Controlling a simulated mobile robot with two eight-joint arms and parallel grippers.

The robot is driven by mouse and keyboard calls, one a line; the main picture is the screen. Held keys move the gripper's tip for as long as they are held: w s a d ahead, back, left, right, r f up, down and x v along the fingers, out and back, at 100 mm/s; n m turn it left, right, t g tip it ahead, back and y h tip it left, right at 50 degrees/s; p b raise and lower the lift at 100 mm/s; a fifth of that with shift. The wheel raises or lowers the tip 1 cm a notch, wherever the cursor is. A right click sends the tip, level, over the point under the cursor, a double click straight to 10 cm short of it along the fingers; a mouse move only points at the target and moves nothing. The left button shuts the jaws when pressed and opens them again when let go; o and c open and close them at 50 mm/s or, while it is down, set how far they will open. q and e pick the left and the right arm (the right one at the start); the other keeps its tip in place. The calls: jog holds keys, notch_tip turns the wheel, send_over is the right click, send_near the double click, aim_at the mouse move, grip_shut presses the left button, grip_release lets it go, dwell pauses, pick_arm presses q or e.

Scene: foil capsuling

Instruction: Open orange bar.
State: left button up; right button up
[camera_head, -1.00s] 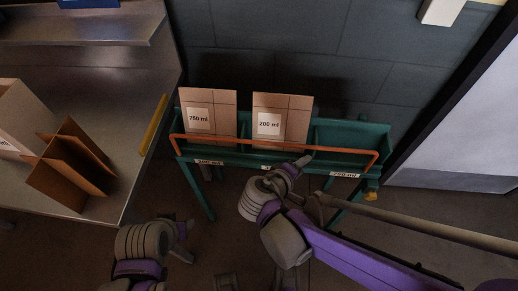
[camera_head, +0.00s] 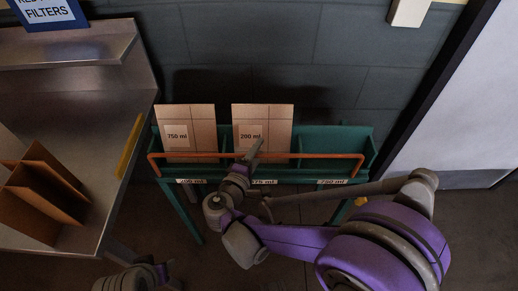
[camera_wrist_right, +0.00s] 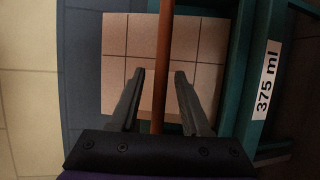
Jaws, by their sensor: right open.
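The orange bar (camera_head: 320,156) runs level across the front of a green rack (camera_head: 360,140), with bent-down ends at both sides. My right gripper (camera_head: 255,149) is at the middle of the bar, in front of the 200 ml carton. In the right wrist view, the bar (camera_wrist_right: 164,45) passes between the two open fingers of the right gripper (camera_wrist_right: 160,75), with gaps on both sides. My left gripper (camera_head: 166,272) is low at the left, small and dark, away from the rack; its jaws cannot be made out.
Two brown cartons, labelled 750 ml (camera_head: 188,118) and 200 ml (camera_head: 262,116), stand in the rack behind the bar. The right compartment looks empty. A metal counter (camera_head: 95,150) with a cardboard divider (camera_head: 45,195) is at the left. A white door (camera_head: 465,110) is at the right.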

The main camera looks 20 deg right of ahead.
jog(key=shift+w+d+f, duration=0.15)
jog(key=shift+w+d, duration=0.2)
jog(key=shift+w, duration=0.15)
grip_shut()
dwell(1.2)
